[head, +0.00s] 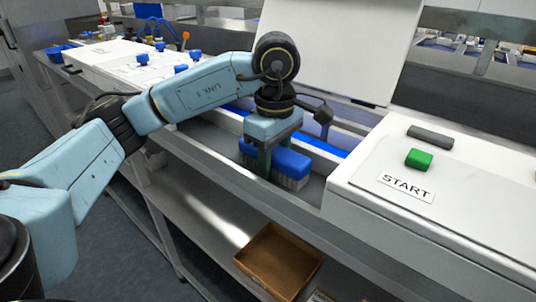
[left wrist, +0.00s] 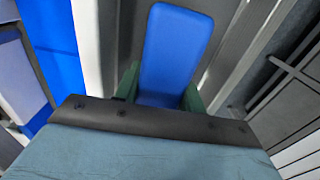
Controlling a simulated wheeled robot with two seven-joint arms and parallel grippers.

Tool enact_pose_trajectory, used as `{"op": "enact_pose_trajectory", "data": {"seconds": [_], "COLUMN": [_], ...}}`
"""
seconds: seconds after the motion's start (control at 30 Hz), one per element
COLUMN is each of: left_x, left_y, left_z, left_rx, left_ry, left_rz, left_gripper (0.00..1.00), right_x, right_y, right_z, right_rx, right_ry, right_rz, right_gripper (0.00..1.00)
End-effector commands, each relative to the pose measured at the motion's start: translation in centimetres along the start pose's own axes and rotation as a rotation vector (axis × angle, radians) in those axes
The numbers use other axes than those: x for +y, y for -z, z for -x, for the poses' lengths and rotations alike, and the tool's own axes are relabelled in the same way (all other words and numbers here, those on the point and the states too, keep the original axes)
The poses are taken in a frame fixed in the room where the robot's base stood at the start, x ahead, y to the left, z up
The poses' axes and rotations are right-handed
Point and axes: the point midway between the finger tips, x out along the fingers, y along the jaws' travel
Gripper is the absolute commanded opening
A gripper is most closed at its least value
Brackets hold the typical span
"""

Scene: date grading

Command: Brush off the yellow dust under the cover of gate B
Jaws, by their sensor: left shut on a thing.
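My left gripper (head: 266,158) is shut on a brush (head: 290,163) with a blue back and pale grey bristles. The bristles point down, over or on the grey front ledge of the open machine; I cannot tell if they touch. In the left wrist view the brush's blue back (left wrist: 178,45) sits between the green fingers (left wrist: 191,98). A white cover (head: 340,40) stands raised behind the gripper, above an open bay with a blue strip (head: 330,147). I see no yellow dust and no gate letter. My right gripper is not in view.
A white housing (head: 470,165) with a green button (head: 419,158) and a START label (head: 406,187) stands right of the bay. A white closed panel with blue knobs (head: 181,69) lies to the left. An empty brown tray (head: 280,262) is on the lower shelf.

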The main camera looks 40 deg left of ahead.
Motion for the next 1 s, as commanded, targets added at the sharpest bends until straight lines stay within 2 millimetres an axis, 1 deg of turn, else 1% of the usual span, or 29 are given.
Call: {"op": "enact_pose_trajectory", "data": {"seconds": [0.03, 0.1, 0.27, 0.37, 0.7, 0.87, 1.0], "left_x": [-0.1, -0.1, -0.1, -0.1, -0.1, -0.1, 0.0], "left_y": [-0.6, -1.2, -1.6, -1.2, 1.2, 1.5, 2.4], "left_z": [-0.2, -0.2, -0.1, -0.1, 0.1, 0.2, 0.0], "left_rx": [-0.002, -0.002, -0.001, 0.000, 0.000, 0.000, 0.000], "left_ry": [0.005, 0.006, 0.005, 0.005, 0.003, 0.002, 0.002], "left_rz": [-0.006, -0.006, -0.003, -0.002, 0.000, 0.000, 0.001], "left_gripper": [0.19, 0.19, 0.19, 0.19, 0.19, 0.19, 0.19], "right_x": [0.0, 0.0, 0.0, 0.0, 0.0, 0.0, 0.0], "right_y": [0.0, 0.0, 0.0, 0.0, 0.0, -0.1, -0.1], "right_z": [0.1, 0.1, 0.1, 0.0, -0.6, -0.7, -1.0], "right_rx": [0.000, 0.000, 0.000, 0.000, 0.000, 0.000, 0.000], "right_ry": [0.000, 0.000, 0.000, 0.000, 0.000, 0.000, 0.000], "right_rz": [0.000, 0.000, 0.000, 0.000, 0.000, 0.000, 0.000], "right_gripper": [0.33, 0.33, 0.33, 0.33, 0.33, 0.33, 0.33]}}
